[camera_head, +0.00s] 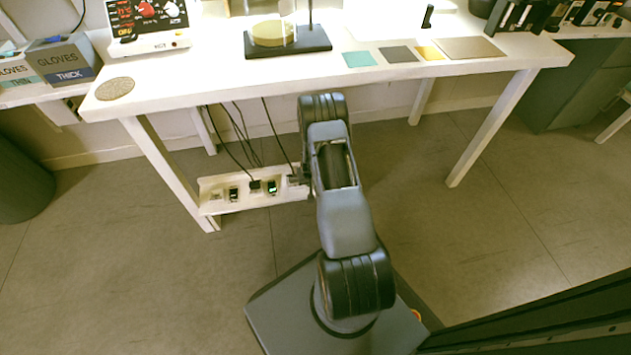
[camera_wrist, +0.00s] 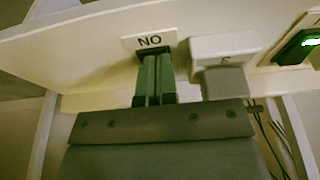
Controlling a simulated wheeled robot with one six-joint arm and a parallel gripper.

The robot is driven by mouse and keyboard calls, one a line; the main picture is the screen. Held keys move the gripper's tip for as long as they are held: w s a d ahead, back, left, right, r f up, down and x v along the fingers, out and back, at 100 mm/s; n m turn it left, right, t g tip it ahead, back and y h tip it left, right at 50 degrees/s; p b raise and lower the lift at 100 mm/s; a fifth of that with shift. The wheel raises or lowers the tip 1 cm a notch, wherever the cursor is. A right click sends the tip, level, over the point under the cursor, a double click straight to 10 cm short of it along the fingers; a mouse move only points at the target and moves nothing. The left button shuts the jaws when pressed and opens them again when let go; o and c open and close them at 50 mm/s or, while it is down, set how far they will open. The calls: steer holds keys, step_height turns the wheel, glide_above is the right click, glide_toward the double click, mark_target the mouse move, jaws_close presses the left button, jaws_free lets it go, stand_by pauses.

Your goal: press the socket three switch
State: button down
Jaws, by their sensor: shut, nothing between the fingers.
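A white socket strip (camera_head: 215,206) hangs low under the table at its left side; it also fills the upper part of the wrist view (camera_wrist: 90,52). In the wrist view a label plate (camera_wrist: 149,40) reads "NO", seemingly upside-down "ON", with a dark part just below it. Beside it is a pale block (camera_wrist: 225,47) with an upside-down 3. My gripper (camera_wrist: 154,60) is shut and empty, its fingertips at the dark part under the plate. I cannot tell whether they touch it. They hide most of that switch.
A dark unit with a green display (camera_wrist: 300,45) sits right of the numbered block. A table leg (camera_head: 170,170) stands by the strip's left end. The floor (camera_head: 130,280) to the left is clear.

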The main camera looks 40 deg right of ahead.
steer(key=shift+d+r, duration=0.2)
steer(key=shift+d, duration=0.1)
steer(key=shift+w+d+r+p, duration=0.25)
steer(key=shift+w+p, duration=0.15)
steer(key=shift+w, duration=0.15)
steer(key=shift+r+p, duration=0.3)
steer(key=shift+r, duration=0.1)
steer(key=p+v, duration=0.3)
steer(key=v, duration=0.1)
steer(key=shift+w+r, duration=0.15)
steer(key=shift+r, duration=0.15)
steer(key=s+a+r+p, duration=0.1)
steer(key=s+r+p, duration=0.1)
steer(key=s+r, duration=0.2)
steer(key=shift+w+a+p+v, duration=0.2)
steer(key=shift+w+p+v, duration=0.1)
steer(key=shift+v, duration=1.45)
